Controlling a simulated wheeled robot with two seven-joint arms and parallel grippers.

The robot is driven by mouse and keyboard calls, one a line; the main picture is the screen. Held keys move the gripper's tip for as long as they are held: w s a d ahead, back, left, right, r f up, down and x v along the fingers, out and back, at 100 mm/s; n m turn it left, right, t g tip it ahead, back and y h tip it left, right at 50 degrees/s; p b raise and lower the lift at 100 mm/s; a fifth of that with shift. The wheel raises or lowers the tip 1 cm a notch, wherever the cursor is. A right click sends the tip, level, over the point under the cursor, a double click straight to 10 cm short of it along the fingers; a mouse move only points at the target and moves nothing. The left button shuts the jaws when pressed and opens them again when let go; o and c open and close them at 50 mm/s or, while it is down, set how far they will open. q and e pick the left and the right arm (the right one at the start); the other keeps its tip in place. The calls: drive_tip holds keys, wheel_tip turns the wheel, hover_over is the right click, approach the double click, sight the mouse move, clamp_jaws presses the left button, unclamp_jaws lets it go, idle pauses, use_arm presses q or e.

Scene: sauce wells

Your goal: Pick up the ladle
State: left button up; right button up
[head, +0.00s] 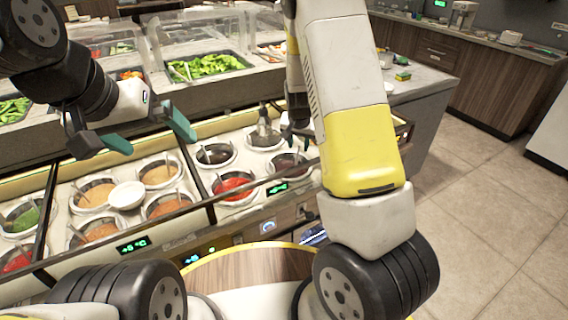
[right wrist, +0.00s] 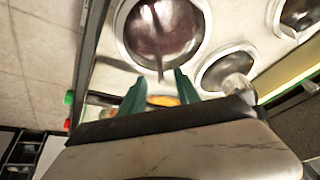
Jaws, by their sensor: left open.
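Several ladles stand in round sauce wells of the counter; their thin handles lean on the rims. A dark brown-red sauce well (right wrist: 165,28) is near in the right wrist view, with a ladle handle (right wrist: 160,66) over its rim. My right gripper (right wrist: 159,84) is open there, its teal fingers on either side of the handle's line; whether they touch it is unclear. In the head view my right arm partly hides this gripper above the dark well (head: 287,167). My left gripper (head: 152,138) is open and empty above the left wells.
A white bowl (head: 127,195) sits among the left wells. A red sauce well (head: 234,187) is left of the dark one. A metal piece (head: 264,130) stands upright in a well behind. Vegetable trays (head: 207,67) are at the back. The floor on the right is clear.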

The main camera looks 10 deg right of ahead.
sight(298, 148)
drive_tip(key=x, duration=0.4)
drive_tip(key=shift+w+f, duration=0.25)
clamp_jaws()
wheel_tip(298, 148, up, 10)
drive_tip(key=shift+r, duration=0.1)
idle(0.4)
